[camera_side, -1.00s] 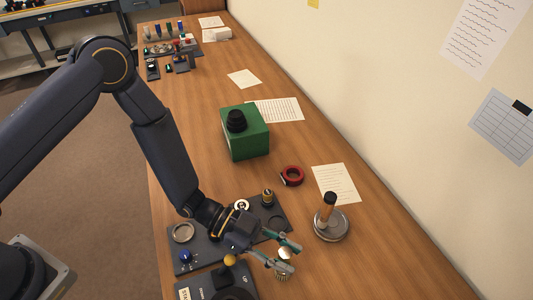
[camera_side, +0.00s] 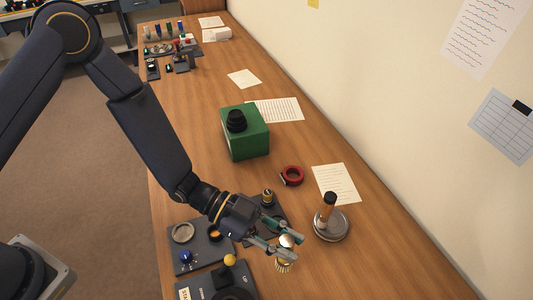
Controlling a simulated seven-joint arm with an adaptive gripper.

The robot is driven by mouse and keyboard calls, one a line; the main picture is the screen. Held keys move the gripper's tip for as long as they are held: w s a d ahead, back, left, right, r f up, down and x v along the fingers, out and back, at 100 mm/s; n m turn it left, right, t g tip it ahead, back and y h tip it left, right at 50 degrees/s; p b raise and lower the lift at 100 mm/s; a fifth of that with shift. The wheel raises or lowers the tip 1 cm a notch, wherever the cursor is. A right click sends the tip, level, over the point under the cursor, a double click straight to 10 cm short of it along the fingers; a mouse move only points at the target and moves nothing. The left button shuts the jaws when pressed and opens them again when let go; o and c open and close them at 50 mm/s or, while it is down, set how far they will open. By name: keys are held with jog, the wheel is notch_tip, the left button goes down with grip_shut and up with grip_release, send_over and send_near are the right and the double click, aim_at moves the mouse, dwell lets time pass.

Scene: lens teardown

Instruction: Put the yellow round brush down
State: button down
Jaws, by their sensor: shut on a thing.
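My gripper (camera_side: 293,248) is at the lower middle of the side view, over the bench right of the dark trays. Its two fingers are shut on the yellow round brush (camera_side: 283,267). The brush is upright, with a pale top between the fingers and yellowish bristles pointing down. The fingers cover part of its body. I cannot tell whether the bristles touch the bench.
A round metal stand with a wooden handle (camera_side: 328,207) is close on the right. A red ring (camera_side: 292,176) and a green box (camera_side: 245,140) lie farther back. Dark trays (camera_side: 205,252) with small parts, and a yellow ball (camera_side: 230,260), are on the left.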

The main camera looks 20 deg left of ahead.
jog(key=shift+n+t, duration=0.4)
jog(key=shift+t, duration=0.1)
jog(key=r, duration=0.2)
jog(key=w+r, duration=0.1)
jog(key=r, duration=0.1)
jog(key=shift+w+a+r, duration=0.1)
jog(key=shift+a+r, duration=0.1)
jog(key=shift+r, duration=0.1)
jog(key=w+a+r+n+t+y, duration=0.1)
jog(key=w+a+n+t+y, duration=0.3)
jog(key=w+a+n+t, duration=0.9)
jog(key=w+a+r+n+y, duration=0.1)
jog(key=w+a+y, duration=0.15)
jog(key=a, duration=0.95)
jog(key=w+a+r+n+y, duration=0.1)
jog(key=w+a+y, duration=0.15)
jog(key=a, duration=0.85)
jog(key=w+a+n+y, duration=0.1)
jog(key=a+y, duration=0.3)
jog(key=a, duration=0.8)
jog(key=w+a+f, duration=0.2)
jog(key=w+f, duration=1)
jog(key=w, duration=0.1)
jog(key=shift+w+a+f+t, duration=0.3)
jog(key=shift+w+f, duration=0.05)
